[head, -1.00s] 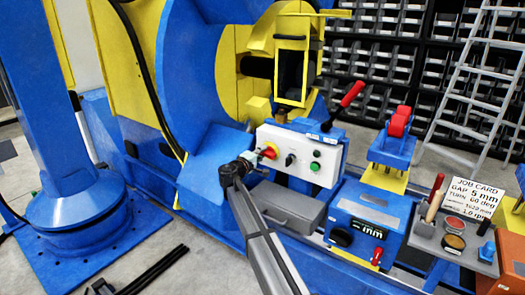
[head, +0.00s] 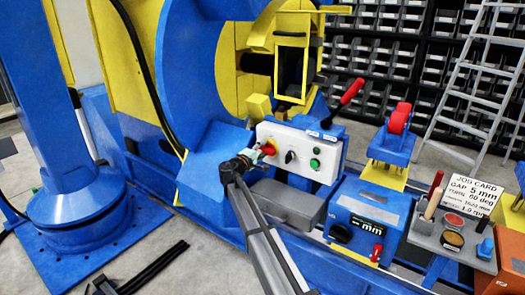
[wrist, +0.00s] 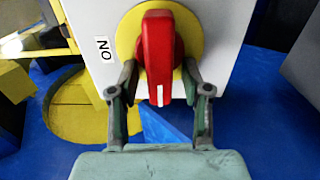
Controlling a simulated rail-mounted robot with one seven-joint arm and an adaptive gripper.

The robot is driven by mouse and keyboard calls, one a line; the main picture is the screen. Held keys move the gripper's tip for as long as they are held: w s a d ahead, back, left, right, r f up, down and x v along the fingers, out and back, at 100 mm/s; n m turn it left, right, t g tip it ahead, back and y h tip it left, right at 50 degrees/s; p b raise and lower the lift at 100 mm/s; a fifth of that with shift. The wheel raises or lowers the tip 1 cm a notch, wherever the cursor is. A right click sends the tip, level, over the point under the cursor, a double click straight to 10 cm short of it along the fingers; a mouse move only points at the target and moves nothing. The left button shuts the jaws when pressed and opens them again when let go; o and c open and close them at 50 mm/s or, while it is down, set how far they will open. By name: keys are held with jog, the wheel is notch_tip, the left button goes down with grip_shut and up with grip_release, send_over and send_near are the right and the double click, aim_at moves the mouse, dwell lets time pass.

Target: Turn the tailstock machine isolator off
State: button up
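The isolator is a red rotary handle (wrist: 158,55) on a yellow disc (wrist: 126,40), on the face of a white control box (head: 327,170). In the wrist view the handle stands upright, with a white mark near its lower end. An "ON" label (wrist: 102,48) printed sideways is left of the disc. My gripper (wrist: 159,75) is open, with one finger on each side of the handle's lower part. Gaps show between the fingers and the handle, so it looks unheld. In the head view the isolator's red handle (head: 268,149) is partly hidden by my gripper (head: 260,155).
A black selector (head: 290,157) and green button (head: 315,163) are right of the isolator on the box. A grey case (head: 287,203) lies below. A red-gripped lever (head: 352,91) rises behind. A blue unit with a display (head: 365,222) stands to the right.

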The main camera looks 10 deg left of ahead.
jog(key=shift+s, duration=0.1)
jog(key=v, duration=1.2)
